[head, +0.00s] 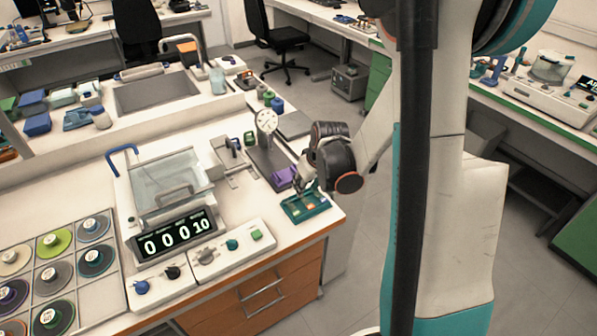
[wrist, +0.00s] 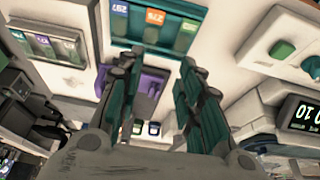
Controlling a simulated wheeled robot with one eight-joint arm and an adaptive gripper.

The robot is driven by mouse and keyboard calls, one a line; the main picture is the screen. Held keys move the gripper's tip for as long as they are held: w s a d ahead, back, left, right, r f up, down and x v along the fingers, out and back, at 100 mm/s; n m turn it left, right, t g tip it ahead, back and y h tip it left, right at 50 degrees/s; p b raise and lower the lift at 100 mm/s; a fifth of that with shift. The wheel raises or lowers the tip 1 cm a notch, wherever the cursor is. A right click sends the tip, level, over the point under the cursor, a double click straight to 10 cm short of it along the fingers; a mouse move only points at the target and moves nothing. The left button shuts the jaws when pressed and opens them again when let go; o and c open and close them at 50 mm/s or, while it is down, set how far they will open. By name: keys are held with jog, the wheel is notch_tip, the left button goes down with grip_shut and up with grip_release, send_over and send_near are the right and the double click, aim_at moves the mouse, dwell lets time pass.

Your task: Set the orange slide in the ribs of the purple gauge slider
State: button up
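The orange slide (wrist: 155,17) lies in the middle of a teal tray (wrist: 138,46), between a blue slide (wrist: 120,9) and a green slide (wrist: 187,35). The tray (head: 292,216) also shows at the bench's front right corner in the head view. The purple gauge slider (head: 283,178) is behind the tray, beside the dial gauge (head: 266,121). In the wrist view the purple slider (wrist: 151,82) shows partly between my fingers, its ribs not clear. My gripper (wrist: 155,66) is open and empty, its fingers spread apart. In the head view my gripper (head: 305,182) is above the tray's back edge.
A clear-lidded bath with a digital display (head: 176,234) stands left of the tray. A control box with knobs (head: 222,252) is at the bench's front. Another rack of slides (wrist: 48,46) shows in the wrist view. The floor right of the bench is clear.

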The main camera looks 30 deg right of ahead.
aim_at(306, 200)
jog(key=d+f, duration=0.2)
jog(key=f, duration=0.1)
jog(key=shift+s+f, duration=0.15)
jog(key=shift+f, duration=0.05)
jog(key=shift+b+x, duration=2.15)
jog(key=shift+x, duration=1.25)
jog(key=shift+a, duration=0.1)
jog(key=shift+s, duration=0.1)
jog(key=c, duration=0.5)
jog(key=shift+r, duration=0.15)
jog(key=shift+r+p, duration=1.6)
jog(key=shift+r, duration=0.75)
